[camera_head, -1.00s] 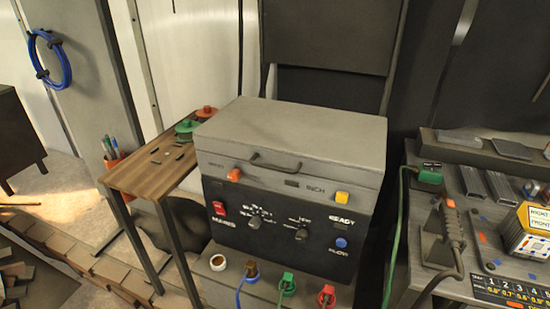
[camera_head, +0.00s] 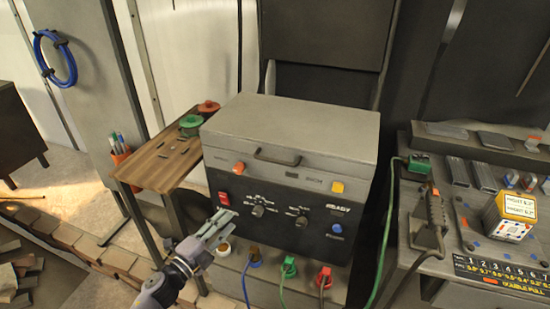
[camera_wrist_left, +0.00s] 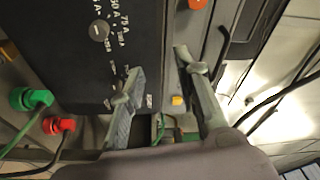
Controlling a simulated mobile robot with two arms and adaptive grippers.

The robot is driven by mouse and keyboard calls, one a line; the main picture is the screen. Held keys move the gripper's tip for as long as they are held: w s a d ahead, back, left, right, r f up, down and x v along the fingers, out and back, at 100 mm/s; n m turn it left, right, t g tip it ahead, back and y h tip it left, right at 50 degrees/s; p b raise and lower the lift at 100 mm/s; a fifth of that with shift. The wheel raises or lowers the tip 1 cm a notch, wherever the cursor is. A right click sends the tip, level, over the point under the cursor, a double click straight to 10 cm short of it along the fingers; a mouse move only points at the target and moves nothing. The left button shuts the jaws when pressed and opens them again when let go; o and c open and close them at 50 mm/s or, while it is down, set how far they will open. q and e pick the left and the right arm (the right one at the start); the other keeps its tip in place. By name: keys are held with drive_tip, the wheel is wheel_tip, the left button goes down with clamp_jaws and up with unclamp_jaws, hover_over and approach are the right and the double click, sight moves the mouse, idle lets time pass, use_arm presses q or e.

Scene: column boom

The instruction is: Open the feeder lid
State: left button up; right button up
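The feeder is a box with a dark front panel (camera_head: 290,215) and a grey lid (camera_head: 300,122). The lid lies closed on top. A dark bar handle (camera_head: 277,157) is on the lid's front side. My left gripper (camera_head: 229,217) is in front of the lower left of the panel, below the handle and apart from it. In the left wrist view its two fingers (camera_wrist_left: 158,62) are spread with nothing between them, and the dark panel (camera_wrist_left: 85,70) shows beside them. My right gripper is not in view.
A wooden shelf (camera_head: 160,160) with green and red spools stands at the left. A grey bench (camera_head: 420,280) with a small box (camera_head: 510,213) stands at the right.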

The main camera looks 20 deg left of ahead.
use_arm(q)
wheel_tip(320, 180, up, 10)
drive_tip(key=s+d+r+m+h, duration=0.1)
drive_tip(key=d+m+h, duration=0.15)
drive_tip(key=m, duration=0.25)
drive_tip(key=p, duration=0.4)
approach(274, 160)
drive_tip(key=shift+m+h, duration=0.3)
drive_tip(key=shift+h, duration=0.05)
drive_tip(key=x, duration=0.6)
drive_tip(key=f+x, duration=0.1)
drive_tip(key=x, duration=0.3)
drive_tip(key=shift+w+a, duration=0.2)
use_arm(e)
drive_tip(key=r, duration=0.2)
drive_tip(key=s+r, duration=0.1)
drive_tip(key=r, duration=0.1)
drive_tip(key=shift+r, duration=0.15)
use_arm(q)
drive_tip(key=shift+r, duration=0.1)
clamp_jaws()
